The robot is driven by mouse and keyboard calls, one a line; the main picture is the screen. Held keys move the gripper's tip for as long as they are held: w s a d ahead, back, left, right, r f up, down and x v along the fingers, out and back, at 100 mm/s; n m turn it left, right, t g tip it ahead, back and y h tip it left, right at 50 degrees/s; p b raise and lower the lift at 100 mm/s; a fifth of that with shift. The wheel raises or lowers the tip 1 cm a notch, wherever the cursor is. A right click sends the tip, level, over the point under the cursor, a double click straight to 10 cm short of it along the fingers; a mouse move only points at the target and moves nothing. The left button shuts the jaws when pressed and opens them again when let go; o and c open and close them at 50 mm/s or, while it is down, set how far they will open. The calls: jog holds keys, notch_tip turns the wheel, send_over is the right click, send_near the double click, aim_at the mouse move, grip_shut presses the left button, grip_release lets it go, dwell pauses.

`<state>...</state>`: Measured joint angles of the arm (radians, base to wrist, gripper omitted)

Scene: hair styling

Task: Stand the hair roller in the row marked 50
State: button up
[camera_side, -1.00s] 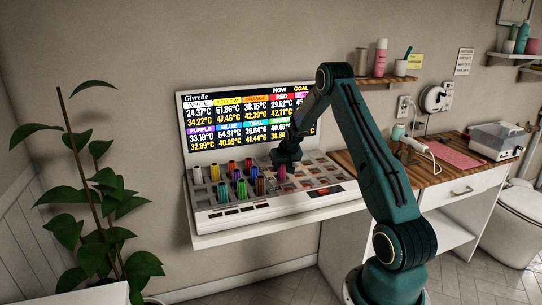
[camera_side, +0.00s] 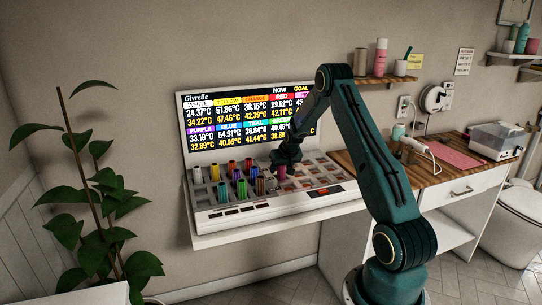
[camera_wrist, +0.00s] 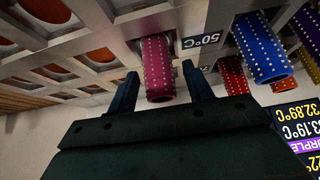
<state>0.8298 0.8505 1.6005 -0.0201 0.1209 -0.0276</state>
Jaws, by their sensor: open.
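A magenta hair roller (camera_wrist: 157,68) with pale studs stands in the white slotted unit in the wrist view. It also shows small in the side view (camera_side: 282,173), just below my gripper (camera_side: 286,160). My gripper is open, with one dark fingertip on each side of the roller in the wrist view (camera_wrist: 160,85); gaps show between the fingers and the roller. A dark 50°C label (camera_wrist: 201,40) is beside the roller on the unit. The far end of the roller is hidden in its slot.
Several other rollers stand in the unit, including a blue one (camera_wrist: 263,48) and a red one (camera_wrist: 234,76). Empty slots lie right of the roller group in the side view. A temperature screen (camera_side: 235,120) rises behind the unit (camera_side: 215,222). A wooden counter (camera_side: 425,172) is to the right.

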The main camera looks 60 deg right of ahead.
jog(key=v, duration=1.2)
jog(key=shift+r, duration=0.1)
dwell(0.6)
jog(key=s+a+r+n+y, duration=0.1)
jog(key=a+r, duration=0.4)
jog(key=a, duration=0.3)
jog(key=a+r+n+t, duration=0.15)
jog(key=a+r, duration=0.25)
jog(key=a, duration=0.4)
jog(key=s+a+r+n+g+y, duration=0.1)
jog(key=a+r+n, duration=0.1)
jog(key=a+r, duration=0.45)
jog(key=s+a+n+y, duration=0.2)
jog(key=s+a+n, duration=0.2)
jog(key=s+a, duration=1.4)
jog(key=shift+a+f+n+y, duration=0.15)
jog(key=shift+a+n+y, duration=0.15)
jog(key=shift+a+n, duration=0.05)
